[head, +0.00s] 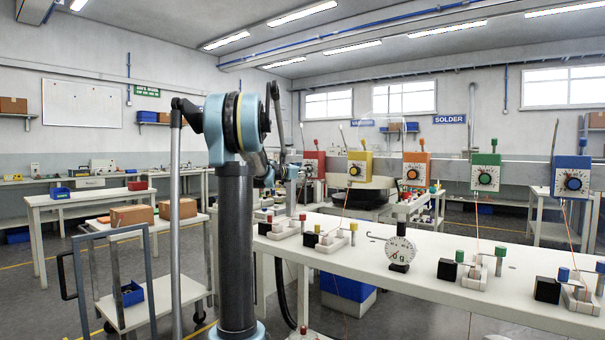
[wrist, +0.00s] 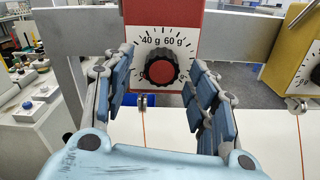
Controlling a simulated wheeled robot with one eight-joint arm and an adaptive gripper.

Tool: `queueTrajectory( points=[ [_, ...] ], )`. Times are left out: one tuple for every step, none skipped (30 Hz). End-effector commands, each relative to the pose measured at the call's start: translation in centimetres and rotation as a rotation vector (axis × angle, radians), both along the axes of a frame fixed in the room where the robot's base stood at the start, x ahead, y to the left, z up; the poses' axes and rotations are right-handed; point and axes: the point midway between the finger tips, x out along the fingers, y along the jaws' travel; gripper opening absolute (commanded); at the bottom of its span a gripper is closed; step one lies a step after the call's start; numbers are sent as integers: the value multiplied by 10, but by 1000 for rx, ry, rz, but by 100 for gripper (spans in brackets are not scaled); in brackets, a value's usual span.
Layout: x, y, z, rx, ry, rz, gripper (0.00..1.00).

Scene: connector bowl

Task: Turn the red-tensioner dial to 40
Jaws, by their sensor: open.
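The red tensioner (wrist: 160,17) fills the upper middle of the wrist view. Its white scale shows 40 g and 60 g along the top. Its dial (wrist: 161,69) is a black ridged knob with a red cap; I cannot tell where it points. My gripper (wrist: 158,72) is open, with one blue-padded finger on each side of the dial. The fingers look apart from the knob; their depth relative to it is unclear. In the head view the red tensioner (head: 314,163) is partly covered by my arm.
A yellow tensioner (wrist: 296,55) stands close on the right. In the head view, orange (head: 416,164), green (head: 486,172) and blue (head: 571,177) tensioners continue the row. A white bench (head: 440,237) below carries a round gauge (head: 400,250) and several small fixtures.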

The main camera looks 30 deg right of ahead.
Motion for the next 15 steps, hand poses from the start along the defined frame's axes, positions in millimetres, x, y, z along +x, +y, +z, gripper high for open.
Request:
queueTrajectory(
  points=[
    [0,-2,0,0,0,0,53],
    [1,-2,0,0,0,-1,53],
    [1,-3,0,0,0,0,53],
    [1,-3,0,0,0,0,53],
    [1,-3,0,0,0,0,53],
    [1,-3,0,0,0,0,53],
    [1,-3,0,0,0,0,53],
    [1,-3,0,0,0,0,53],
    [1,-3,0,0,0,0,53],
    [1,-3,0,0,0,0,50],
    [1,-3,0,0,0,0,44],
    [1,-3,0,0,0,0,35],
    [1,-3,0,0,0,-1,28],
    [1,-3,0,0,0,0,21],
    [1,-3,0,0,0,0,12]
  ],
)
